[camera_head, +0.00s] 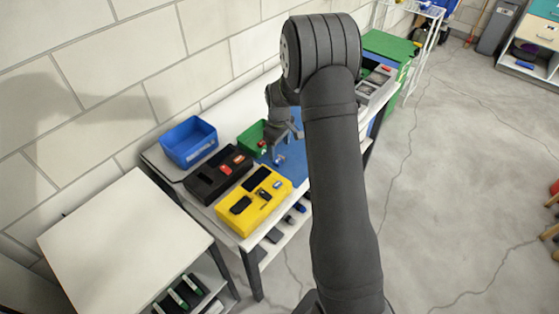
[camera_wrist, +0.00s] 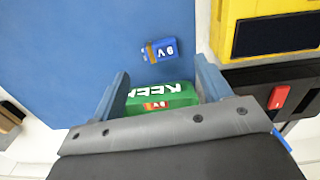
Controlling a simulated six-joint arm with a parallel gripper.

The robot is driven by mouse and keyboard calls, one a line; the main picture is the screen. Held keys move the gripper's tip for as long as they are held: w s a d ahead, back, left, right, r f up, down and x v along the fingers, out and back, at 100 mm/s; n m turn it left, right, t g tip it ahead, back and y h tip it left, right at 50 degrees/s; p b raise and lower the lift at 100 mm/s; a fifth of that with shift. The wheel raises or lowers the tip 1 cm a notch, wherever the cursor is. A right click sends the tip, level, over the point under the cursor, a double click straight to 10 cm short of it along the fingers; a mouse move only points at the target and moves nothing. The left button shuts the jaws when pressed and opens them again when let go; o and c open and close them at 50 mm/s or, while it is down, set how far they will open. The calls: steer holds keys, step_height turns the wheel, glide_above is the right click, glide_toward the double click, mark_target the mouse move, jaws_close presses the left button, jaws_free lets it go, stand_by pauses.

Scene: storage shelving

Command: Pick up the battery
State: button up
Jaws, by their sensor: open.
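A small blue battery marked "9V" with a brown end (camera_wrist: 160,49) lies on the blue mat (camera_wrist: 80,45) in the wrist view. It also shows as a small blue shape (camera_head: 280,159) in the head view. My gripper (camera_wrist: 161,70) is open and empty, its two blue-grey fingers apart. The battery lies just past the fingertips, roughly centred between them and apart from both. In the head view my gripper (camera_head: 287,138) hangs over the mat, partly hidden by my arm.
A green bin (camera_wrist: 178,98) with lettering and an orange item shows between my fingers. A yellow case (camera_head: 232,221), a black case (camera_head: 204,190) and a blue bin (camera_head: 189,142) stand on the table. A red item (camera_wrist: 279,98) lies right of my gripper.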

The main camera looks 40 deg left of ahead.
mark_target(279, 159)
step_height(279, 159, down, 5)
steer(key=shift+d+f, duration=0.1)
steer(key=shift+f, duration=0.05)
steer(key=c, duration=1.1)
